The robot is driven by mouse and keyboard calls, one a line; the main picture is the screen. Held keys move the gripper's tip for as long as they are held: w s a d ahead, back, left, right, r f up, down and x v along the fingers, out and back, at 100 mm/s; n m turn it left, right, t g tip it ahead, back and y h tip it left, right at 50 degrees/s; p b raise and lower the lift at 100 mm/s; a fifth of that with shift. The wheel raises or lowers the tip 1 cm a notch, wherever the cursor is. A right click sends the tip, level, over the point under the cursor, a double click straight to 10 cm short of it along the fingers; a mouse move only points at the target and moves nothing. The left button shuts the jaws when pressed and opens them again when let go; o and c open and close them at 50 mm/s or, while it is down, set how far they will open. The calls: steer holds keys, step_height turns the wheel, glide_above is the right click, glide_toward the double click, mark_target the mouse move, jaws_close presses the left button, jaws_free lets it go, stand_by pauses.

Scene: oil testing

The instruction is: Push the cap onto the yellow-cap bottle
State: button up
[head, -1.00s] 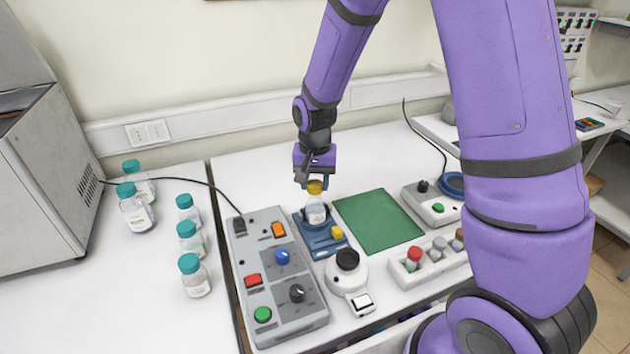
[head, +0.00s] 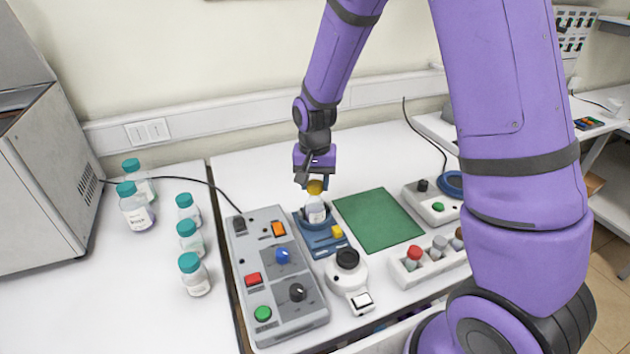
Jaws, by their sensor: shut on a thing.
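The yellow cap (head: 315,187) is between the fingers of my gripper (head: 314,183), which is shut on it. The clear bottle (head: 316,211) with a white label stands upright directly below the cap, in the round holder of a blue fixture (head: 322,242). The cap is at the bottle's mouth. I cannot tell whether it is fully seated, as the fingers cover part of it. My gripper points straight down over the bottle.
A grey control box (head: 277,275) with buttons and knobs is left of the fixture. A green mat (head: 377,221) lies to the right. A white device with a black knob (head: 347,276) stands in front. Several teal-capped bottles (head: 190,236) stand on the left bench.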

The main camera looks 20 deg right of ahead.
steer(key=o, duration=1.4)
steer(key=shift+o, duration=0.2)
steer(key=shift+r, duration=0.15)
steer(key=shift+r, duration=3.35)
steer(key=shift+c, duration=0.5)
jaws_close()
steer(key=shift+f, duration=3.6)
